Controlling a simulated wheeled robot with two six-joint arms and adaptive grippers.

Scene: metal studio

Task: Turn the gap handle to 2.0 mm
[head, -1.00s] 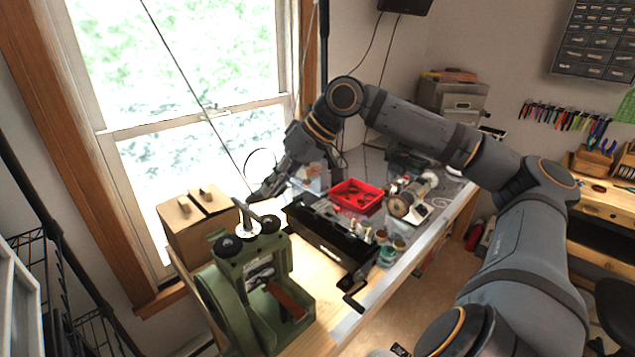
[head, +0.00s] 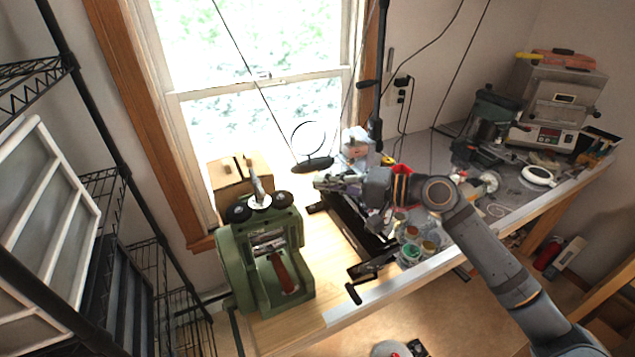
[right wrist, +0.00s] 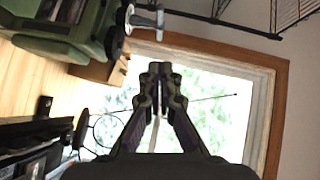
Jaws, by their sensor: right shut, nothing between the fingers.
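A green rolling mill (head: 232,262) stands on the near left end of the wooden bench. Its metal gap handle (head: 256,184) sticks up, slightly tilted, from a pale round disc (head: 258,202) between two black knobs. Any gap marking is too small to read. My right gripper (head: 322,183) is right of the handle, apart from it, with its fingers towards the left. In the right wrist view its fingers (right wrist: 160,72) are together and empty. There the mill (right wrist: 60,28) is at the upper left, with the handle (right wrist: 146,22) near the top. My left gripper is not in view.
A round ring on a black stand (head: 312,163) is just behind my gripper. A black tool with a crank (head: 368,268) and several jars (head: 411,252) are right of the mill.

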